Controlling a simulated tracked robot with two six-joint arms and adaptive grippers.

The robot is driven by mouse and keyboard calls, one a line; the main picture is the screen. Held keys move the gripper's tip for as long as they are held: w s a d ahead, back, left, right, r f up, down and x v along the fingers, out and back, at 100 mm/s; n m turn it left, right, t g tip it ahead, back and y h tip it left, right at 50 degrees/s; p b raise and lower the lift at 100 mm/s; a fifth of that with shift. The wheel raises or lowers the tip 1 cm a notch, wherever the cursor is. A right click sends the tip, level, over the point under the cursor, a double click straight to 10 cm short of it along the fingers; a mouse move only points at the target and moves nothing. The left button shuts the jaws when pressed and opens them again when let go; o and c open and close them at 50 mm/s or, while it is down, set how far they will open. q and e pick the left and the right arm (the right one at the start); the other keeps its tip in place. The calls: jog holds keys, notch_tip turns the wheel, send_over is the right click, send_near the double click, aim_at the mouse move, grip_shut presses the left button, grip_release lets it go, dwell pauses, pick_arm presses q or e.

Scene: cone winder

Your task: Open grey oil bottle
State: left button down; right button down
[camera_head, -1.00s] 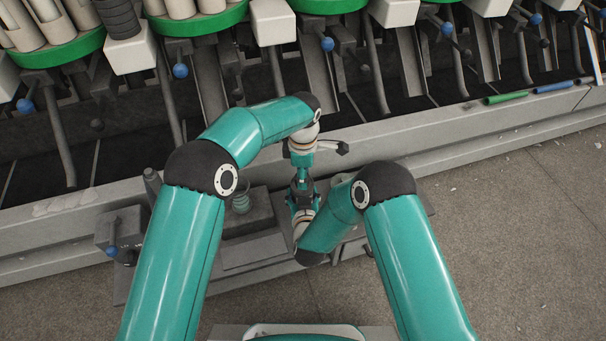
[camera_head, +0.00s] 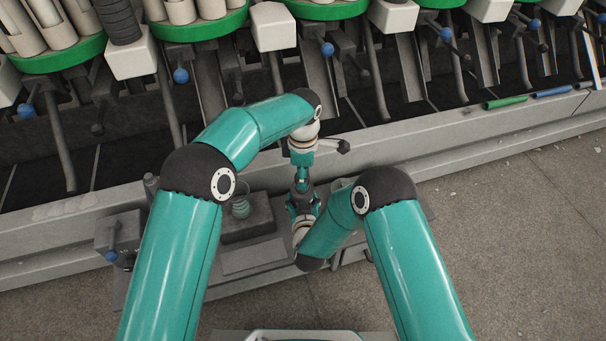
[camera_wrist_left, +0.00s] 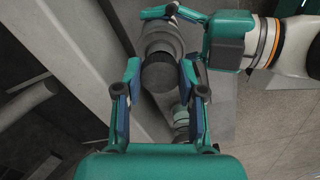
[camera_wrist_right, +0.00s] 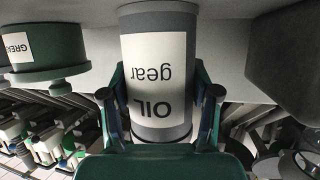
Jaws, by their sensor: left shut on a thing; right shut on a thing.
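The grey oil bottle (camera_wrist_right: 158,28) fills the middle of the right wrist view, with a white label reading "OIL gear" upside down. My right gripper (camera_wrist_right: 160,100) has its fingers shut on the bottle's sides. In the left wrist view the bottle (camera_wrist_left: 157,42) is seen end-on, with its dark cap (camera_wrist_left: 159,77) towards me. My left gripper (camera_wrist_left: 160,68) is shut around the cap, and my right gripper comes in from the right behind it. In the head view my left gripper (camera_head: 302,172) meets the right one at the centre, and they mostly hide the bottle.
A green container labelled "GREASE" (camera_wrist_right: 45,48) shows beside the bottle in the right wrist view. A small greenish jar (camera_head: 240,208) stands on a grey block (camera_head: 258,226) left of the grippers. The winder's long ledge (camera_head: 420,138) runs behind. Open floor (camera_head: 520,235) lies to the right.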

pick_arm(q)
jog(key=shift+r, duration=2.05)
pick_arm(e)
jog(key=shift+c, duration=0.9)
grip_release()
